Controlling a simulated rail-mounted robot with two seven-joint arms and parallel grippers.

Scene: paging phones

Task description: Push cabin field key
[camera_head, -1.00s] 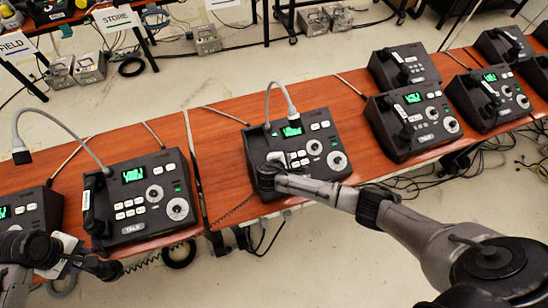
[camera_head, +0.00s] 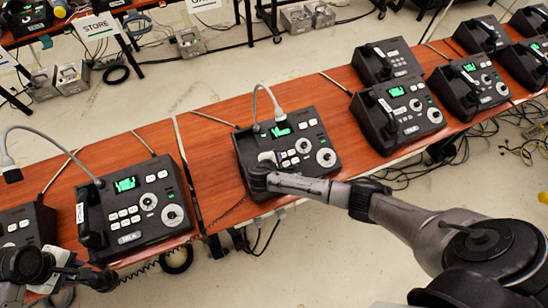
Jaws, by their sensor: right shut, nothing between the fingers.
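A black paging phone (camera_head: 318,137) with a gooseneck microphone, a green screen, white keys and two round dials stands on the middle wooden desk. My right gripper (camera_head: 262,166) is shut, with its tip at the left part of this phone's face, over or beside the keys. The gripper hides that part, and I cannot tell whether it touches a key. No key label is readable. My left gripper (camera_head: 50,270) is at the lower left, near a phone (camera_head: 140,205) with a handset; its fingers are unclear.
More paging phones stand to the right, including one with a handset (camera_head: 405,112). Another phone (camera_head: 22,228) is at the left edge. Bare wooden desk (camera_head: 215,150) shows left of the middle phone.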

